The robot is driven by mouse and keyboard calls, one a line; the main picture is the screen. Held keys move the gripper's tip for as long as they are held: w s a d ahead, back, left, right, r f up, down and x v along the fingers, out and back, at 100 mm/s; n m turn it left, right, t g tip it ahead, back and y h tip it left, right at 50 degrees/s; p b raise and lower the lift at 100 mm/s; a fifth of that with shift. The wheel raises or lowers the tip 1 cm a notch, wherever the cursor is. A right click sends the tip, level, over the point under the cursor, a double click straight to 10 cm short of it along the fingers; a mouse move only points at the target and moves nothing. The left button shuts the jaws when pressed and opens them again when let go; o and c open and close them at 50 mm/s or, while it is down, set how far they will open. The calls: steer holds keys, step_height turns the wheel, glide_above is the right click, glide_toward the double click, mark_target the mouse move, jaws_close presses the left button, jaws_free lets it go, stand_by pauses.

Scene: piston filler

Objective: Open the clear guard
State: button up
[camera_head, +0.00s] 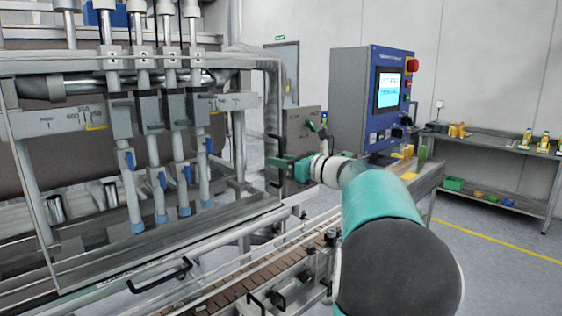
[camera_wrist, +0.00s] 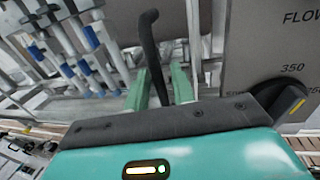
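The clear guard (camera_head: 75,272) is a see-through panel in a grey metal frame across the front of the filler, and its panes are hard to make out. A black upright bar handle (camera_head: 272,150) stands at the frame's right end. It also shows in the wrist view (camera_wrist: 150,45). My gripper (camera_head: 279,162) is at this handle, with its green fingers pointing left. In the wrist view, my gripper (camera_wrist: 160,80) is open, with the handle running between the fingers, nearer the left one. Whether a finger touches it is unclear.
A second black handle (camera_head: 158,276) sits low at the front. Filling nozzles (camera_head: 130,190) hang behind the guard. A brown conveyor (camera_head: 240,288) runs below.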

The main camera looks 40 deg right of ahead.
steer(key=shift+w, duration=0.15)
jaws_close()
steer(key=shift+a, duration=0.1)
steer(key=shift+a, duration=0.15)
